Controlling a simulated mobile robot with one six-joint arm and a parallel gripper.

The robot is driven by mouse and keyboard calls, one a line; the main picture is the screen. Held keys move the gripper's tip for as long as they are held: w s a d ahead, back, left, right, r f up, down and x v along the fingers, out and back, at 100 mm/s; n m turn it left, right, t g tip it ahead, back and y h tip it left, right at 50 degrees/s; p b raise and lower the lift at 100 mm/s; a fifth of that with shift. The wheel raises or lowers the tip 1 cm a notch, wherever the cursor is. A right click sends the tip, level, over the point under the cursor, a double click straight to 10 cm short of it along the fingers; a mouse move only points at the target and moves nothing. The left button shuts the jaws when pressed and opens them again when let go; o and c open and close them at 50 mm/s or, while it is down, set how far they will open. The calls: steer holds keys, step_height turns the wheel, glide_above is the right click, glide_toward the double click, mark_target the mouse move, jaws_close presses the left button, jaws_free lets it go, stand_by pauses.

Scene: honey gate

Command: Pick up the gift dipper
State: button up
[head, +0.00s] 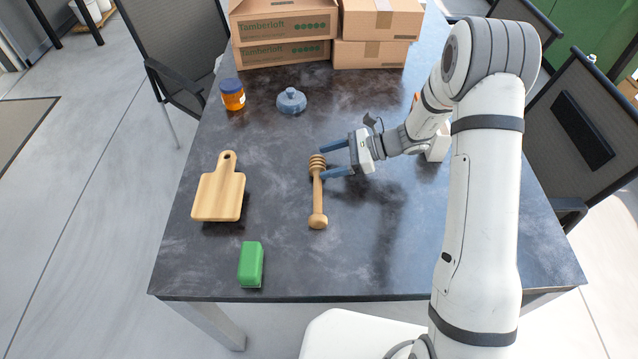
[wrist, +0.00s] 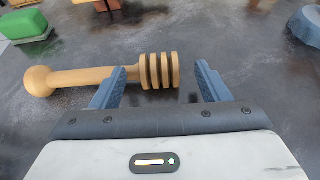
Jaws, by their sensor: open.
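The wooden dipper (head: 318,195) lies on the dark table, its ribbed head away from me and its round knob toward the table's near edge. My gripper (head: 322,162) is open beside the ribbed head, its blue fingers pointing left in the head view. In the wrist view the dipper (wrist: 95,77) lies across the picture, with its ribbed head between the two fingertips of my gripper (wrist: 162,75) or just beyond them. I cannot tell whether the fingers are above the dipper or level with it. Nothing is held.
A cutting board (head: 218,193) and a green block (head: 250,264) lie left of the dipper. A blue-lidded jar (head: 232,94) and a blue-grey lidded object (head: 291,101) stand farther back. Cardboard boxes (head: 285,28) fill the far end.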

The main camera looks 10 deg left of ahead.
steer(key=c, duration=1.1)
